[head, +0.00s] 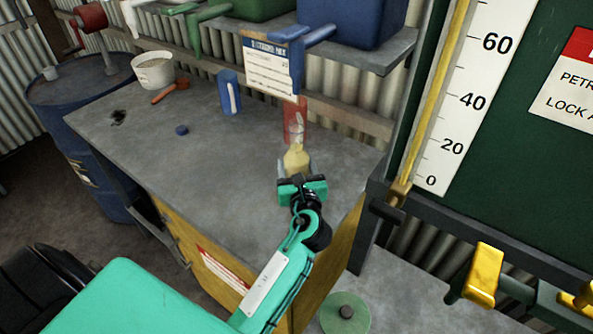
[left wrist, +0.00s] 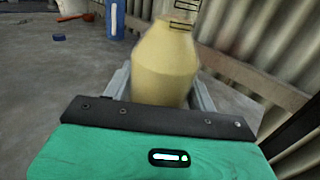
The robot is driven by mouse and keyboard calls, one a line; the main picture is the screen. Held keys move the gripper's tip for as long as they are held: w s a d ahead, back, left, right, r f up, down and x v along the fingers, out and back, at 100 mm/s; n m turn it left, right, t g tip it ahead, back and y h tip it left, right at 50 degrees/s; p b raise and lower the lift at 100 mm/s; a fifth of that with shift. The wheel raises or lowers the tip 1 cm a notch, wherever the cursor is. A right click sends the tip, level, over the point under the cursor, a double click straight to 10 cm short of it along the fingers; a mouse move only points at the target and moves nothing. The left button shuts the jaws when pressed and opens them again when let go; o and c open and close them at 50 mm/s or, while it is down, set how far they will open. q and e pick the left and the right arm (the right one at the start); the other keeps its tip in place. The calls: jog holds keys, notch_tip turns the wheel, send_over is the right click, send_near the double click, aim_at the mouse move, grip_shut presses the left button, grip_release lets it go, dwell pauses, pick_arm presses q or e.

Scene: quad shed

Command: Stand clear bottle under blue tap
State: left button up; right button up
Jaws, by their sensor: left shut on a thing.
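In the left wrist view the yellow bottle (left wrist: 165,70) sits between the two grey fingers. The blue tap (head: 297,68) hangs from the blue tank (head: 350,20) and appears above the bottle in the head view. I cannot tell whether the bottle touches the bench or is exactly below the spout. My right gripper is not in view.
A label card (head: 268,68) hangs beside the blue tap. A green tap (head: 195,38) is further left. A blue cylinder (head: 229,92), blue cap (head: 181,130), white tub (head: 153,70) and orange tool (head: 168,93) are on the grey bench (head: 220,170). The bench's middle is clear.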

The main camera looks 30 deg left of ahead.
pick_arm(q)
jog(key=shift+r, duration=0.1)
jog(key=o, duration=1.4)
jog(key=shift+s+d, duration=0.15)
jog(key=shift+s, duration=0.05)
jog(key=b+v, duration=0.2)
jog(key=v, duration=0.9)
jog(key=shift+s+d, duration=0.15)
jog(key=shift+s, duration=0.1)
